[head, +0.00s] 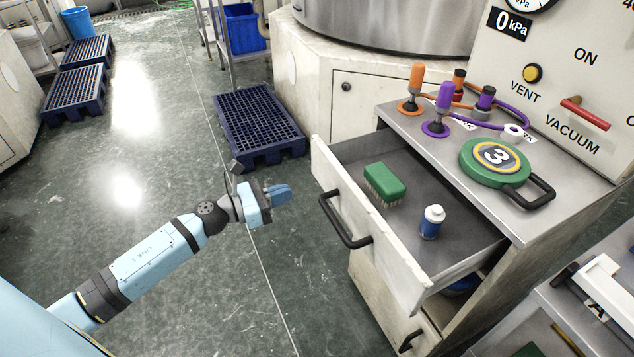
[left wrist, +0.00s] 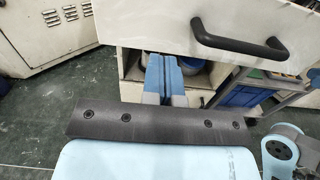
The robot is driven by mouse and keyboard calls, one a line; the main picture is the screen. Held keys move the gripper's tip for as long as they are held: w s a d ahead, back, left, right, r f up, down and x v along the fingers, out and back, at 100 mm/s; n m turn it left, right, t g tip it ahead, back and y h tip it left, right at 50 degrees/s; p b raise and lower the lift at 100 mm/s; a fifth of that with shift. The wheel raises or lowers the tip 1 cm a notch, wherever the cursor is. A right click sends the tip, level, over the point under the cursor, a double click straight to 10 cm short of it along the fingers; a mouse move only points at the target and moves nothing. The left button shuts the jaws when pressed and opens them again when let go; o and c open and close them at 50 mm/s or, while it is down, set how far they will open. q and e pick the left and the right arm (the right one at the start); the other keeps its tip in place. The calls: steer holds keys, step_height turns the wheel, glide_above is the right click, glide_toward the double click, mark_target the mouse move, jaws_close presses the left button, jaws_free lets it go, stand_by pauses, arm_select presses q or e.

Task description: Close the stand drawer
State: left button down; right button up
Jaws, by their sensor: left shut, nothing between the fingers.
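The stand drawer (head: 367,216) is pulled well out of the grey-topped stand (head: 560,213). It has a white front and a black bar handle (head: 343,226). A green brush (head: 385,184) and a blue bottle with a white cap (head: 432,222) stand inside it. My left gripper (head: 283,194) is shut and empty, in front of the drawer and to the left of its handle, apart from it. In the left wrist view my blue fingers (left wrist: 164,75) are together, with the drawer handle (left wrist: 240,42) up and to their right. My right gripper is not in view.
A green disc marked 3 (head: 494,162) and orange and purple valve-like pieces (head: 437,110) sit on the stand top. A lower compartment below the drawer is partly open. Dark blue pallets (head: 258,122) lie on the floor.

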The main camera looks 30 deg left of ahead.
mark_target(382, 160)
arm_select(q)
steer(key=x, duration=0.9)
steer(key=b+x, duration=0.2)
steer(key=x, duration=1.7)
steer(key=shift+w+d, duration=0.1)
steer(key=shift+w+d+r, duration=0.1)
steer(key=shift+w+d, duration=0.15)
steer(key=shift+w, duration=0.05)
steer(key=shift+r, duration=0.1)
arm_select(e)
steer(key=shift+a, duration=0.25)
arm_select(q)
steer(key=shift+r, duration=0.2)
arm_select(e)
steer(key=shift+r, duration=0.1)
